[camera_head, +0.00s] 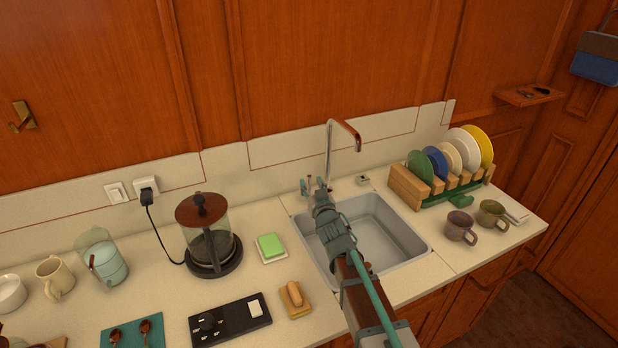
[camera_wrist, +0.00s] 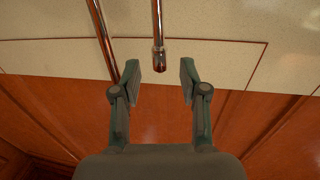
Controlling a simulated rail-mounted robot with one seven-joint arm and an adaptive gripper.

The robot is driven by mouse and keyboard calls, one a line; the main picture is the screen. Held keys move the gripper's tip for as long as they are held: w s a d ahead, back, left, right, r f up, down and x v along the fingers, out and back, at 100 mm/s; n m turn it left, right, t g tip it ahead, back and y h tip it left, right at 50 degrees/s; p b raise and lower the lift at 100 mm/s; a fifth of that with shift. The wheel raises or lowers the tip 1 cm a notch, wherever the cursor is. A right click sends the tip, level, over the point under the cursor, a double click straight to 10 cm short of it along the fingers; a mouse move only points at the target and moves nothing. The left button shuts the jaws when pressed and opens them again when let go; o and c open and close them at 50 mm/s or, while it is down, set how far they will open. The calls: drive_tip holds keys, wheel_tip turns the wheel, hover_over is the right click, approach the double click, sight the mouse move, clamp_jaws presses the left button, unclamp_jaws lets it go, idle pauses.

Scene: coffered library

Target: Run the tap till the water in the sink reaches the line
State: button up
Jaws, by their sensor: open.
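The tap (camera_head: 329,150) rises behind the sink, with its copper-coloured spout bent over to the right. No stream of water shows below the spout. The grey sink (camera_head: 390,235) is set into the counter; I cannot make out water or a line in it, and my arm covers its left part. My gripper (camera_head: 320,184) is beside the tap's base, near small reddish-tipped fittings. In the wrist view my gripper (camera_wrist: 160,82) is open and empty. A shiny rod (camera_wrist: 158,30) ends just beyond the gap between its fingers, and the tap's pipe (camera_wrist: 103,40) runs to the left.
A dish rack (camera_head: 410,188) with coloured plates and two mugs (camera_head: 460,228) stand right of the sink. Left are a green sponge (camera_head: 270,245), a brush (camera_head: 294,298), a coffee maker (camera_head: 209,240) and a black switch panel (camera_head: 230,322). The backsplash (camera_head: 290,150) is close behind the tap.

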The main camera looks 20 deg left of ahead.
sight(310, 179)
drive_tip(key=shift+x, duration=1.95)
clamp_jaws()
